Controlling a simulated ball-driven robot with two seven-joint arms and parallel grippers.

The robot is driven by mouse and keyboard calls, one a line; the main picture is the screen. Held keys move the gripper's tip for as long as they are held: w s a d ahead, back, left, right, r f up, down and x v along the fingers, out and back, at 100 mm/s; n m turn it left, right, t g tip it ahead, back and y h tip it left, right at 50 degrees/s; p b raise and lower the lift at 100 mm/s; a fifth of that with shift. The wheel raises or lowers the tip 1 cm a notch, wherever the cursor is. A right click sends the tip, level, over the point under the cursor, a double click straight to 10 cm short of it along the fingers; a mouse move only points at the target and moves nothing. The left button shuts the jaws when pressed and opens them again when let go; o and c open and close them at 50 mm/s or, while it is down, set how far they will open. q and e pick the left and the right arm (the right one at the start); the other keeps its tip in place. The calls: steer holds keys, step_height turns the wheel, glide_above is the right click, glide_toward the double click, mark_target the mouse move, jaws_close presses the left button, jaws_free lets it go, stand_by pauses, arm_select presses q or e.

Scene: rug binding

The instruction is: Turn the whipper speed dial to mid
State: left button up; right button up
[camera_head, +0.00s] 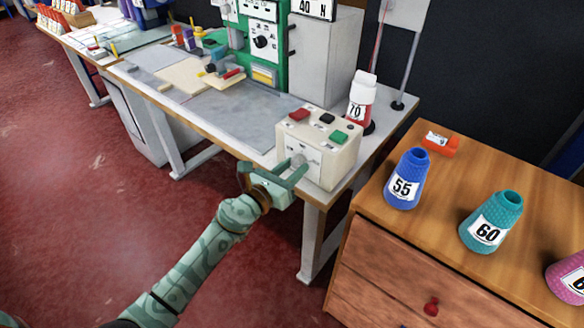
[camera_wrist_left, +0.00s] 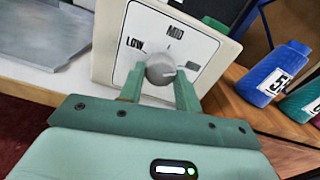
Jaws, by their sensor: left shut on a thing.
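The whipper speed dial (camera_wrist_left: 160,68) is a round grey knob on a white plate on the front of a cream control box (camera_head: 338,160). The wrist view shows LOW to its left and MID above it. A label on the right is partly hidden by a finger. A mark on the knob seems to point right, away from MID. My left gripper (camera_head: 297,165) is shut on the dial, and its two green fingers (camera_wrist_left: 160,82) flank the knob in the wrist view. My right gripper is not in view.
The box stands at the front corner of a work table (camera_head: 240,110), with red, black and green buttons on top. A cone marked 70 (camera_head: 361,100) stands behind it. To the right, a wooden cabinet (camera_head: 390,240) holds cones marked 55 (camera_head: 407,180) and 60 (camera_head: 492,222).

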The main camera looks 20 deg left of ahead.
arm_select(q)
steer(key=n+p, duration=0.1)
steer(key=n, duration=0.5)
steer(key=shift+r, duration=0.15)
steer(key=n+p, duration=0.2)
steer(key=n, duration=0.4)
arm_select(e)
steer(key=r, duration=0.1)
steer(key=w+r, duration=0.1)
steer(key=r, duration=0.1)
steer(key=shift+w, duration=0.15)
arm_select(q)
steer(key=o, duration=1)
steer(key=shift+c, duration=0.2)
steer(key=p+v, duration=0.2)
steer(key=v, duration=1.4)
steer(key=shift+s, duration=0.25)
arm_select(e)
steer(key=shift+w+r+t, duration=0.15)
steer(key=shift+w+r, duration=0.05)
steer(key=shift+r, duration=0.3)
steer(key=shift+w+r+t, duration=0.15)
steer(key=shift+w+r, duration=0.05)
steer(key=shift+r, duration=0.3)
